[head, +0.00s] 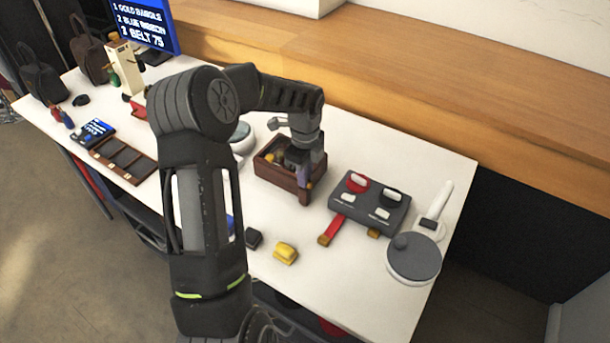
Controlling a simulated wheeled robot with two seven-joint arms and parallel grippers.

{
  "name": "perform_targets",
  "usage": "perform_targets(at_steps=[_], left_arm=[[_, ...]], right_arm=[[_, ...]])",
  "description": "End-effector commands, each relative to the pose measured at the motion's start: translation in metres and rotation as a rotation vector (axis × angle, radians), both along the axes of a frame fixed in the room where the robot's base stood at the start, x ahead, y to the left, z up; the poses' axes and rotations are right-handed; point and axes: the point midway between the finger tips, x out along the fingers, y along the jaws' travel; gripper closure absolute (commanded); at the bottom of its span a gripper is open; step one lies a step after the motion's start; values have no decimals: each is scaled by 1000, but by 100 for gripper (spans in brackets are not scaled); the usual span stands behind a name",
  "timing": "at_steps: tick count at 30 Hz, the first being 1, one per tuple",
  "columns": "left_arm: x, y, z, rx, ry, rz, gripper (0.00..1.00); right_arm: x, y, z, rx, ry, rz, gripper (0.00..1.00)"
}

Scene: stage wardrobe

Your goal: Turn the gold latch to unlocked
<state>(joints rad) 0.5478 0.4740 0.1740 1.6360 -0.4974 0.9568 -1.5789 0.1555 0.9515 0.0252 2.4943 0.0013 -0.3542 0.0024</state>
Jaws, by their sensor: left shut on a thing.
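My left gripper (303,172) points down at the front right of a small brown wooden box (276,176). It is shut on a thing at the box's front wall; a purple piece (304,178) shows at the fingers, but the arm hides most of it. No gold latch can be made out for certain. A small gold piece (374,233) sticks out from the front of a dark grey unit (368,203), right of the gripper and apart from it. My right gripper is not in view.
A red strip (333,230) lies before the grey unit. A yellow block (286,253) and a dark block (254,239) lie near the front edge. A round grey device (413,258) stands at the right end. A compartment tray (122,160) and bags stand left.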

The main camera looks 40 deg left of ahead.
Motion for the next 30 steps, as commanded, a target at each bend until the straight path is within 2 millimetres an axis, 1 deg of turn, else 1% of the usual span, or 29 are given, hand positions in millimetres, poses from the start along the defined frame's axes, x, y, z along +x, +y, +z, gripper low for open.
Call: perform_targets(at_steps=[8,14,30], left_arm=[[0,0,0,-1,-1,68,100],[1,0,-1,0,-2,184,100],[1,0,-1,0,-2,673,100]], right_arm=[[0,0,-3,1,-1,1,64],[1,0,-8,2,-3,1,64],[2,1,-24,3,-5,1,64]])
